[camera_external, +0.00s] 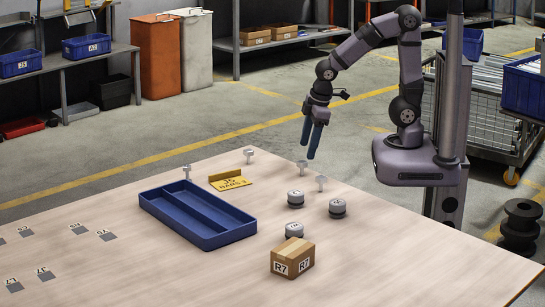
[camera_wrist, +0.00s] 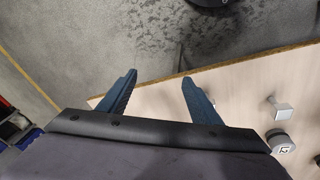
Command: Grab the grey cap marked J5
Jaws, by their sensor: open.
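Three grey round caps with pale labelled tops stand on the table: one near the middle (camera_external: 295,197), one to its right (camera_external: 337,208), and one nearer the camera behind the carton (camera_external: 294,230). Their labels are too small to read, so I cannot tell which is J5. The wrist view shows one cap (camera_wrist: 282,144) at the right, its mark unclear. My gripper (camera_external: 308,154) is open and empty, its blue fingers pointing down above the table's far edge. In the wrist view, the fingers (camera_wrist: 160,76) are spread apart with nothing between them.
Small metal brackets stand near the caps (camera_external: 321,181) and along the far edge (camera_external: 249,154). A blue divided tray (camera_external: 160,212), a yellow sign (camera_external: 231,182) and a carton marked R7 (camera_external: 292,257) stand nearby. The table's front right is clear.

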